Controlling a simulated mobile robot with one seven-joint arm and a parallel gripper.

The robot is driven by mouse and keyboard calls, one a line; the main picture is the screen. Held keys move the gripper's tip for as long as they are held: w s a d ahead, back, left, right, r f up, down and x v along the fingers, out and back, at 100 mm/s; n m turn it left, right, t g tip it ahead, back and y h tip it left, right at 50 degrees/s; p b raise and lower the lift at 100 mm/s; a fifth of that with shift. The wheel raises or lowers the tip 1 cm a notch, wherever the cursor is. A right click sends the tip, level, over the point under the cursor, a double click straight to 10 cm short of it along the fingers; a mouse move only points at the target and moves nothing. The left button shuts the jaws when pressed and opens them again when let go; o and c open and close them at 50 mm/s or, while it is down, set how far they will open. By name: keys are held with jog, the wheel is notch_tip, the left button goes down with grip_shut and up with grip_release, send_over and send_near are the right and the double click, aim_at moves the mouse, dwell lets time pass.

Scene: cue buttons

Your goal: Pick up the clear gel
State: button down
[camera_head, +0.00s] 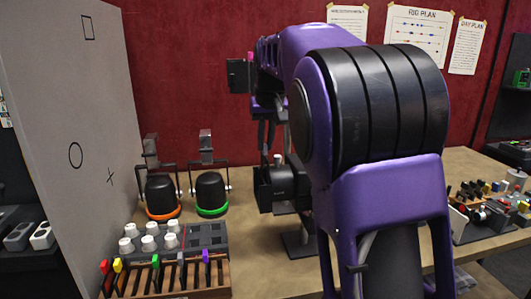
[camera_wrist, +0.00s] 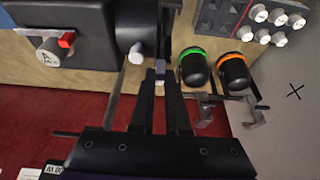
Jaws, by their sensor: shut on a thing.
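My gripper (camera_wrist: 158,90) is shut on a small pale tab (camera_wrist: 160,70), which I take to be the clear gel's. The rest of this piece is edge-on or hidden, so I cannot make out its sheet. In the head view my gripper (camera_head: 267,145) is above and beside a black lamp (camera_head: 284,187) on a stand, partly behind my arm. The lamp's dark body (camera_wrist: 75,35) is left of the fingers in the wrist view. I cannot tell whether the held piece touches the lamp.
A wooden rack (camera_head: 165,284) holds several gels with coloured tabs at the front left. Behind it are a panel with white knobs (camera_head: 150,242) and two black lamps, with orange (camera_head: 162,194) and green (camera_head: 211,193) rings. A grey wall (camera_head: 70,130) stands left.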

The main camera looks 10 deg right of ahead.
notch_tip(320, 180, up, 13)
jog(key=shift+r, duration=0.15)
dwell(0.4)
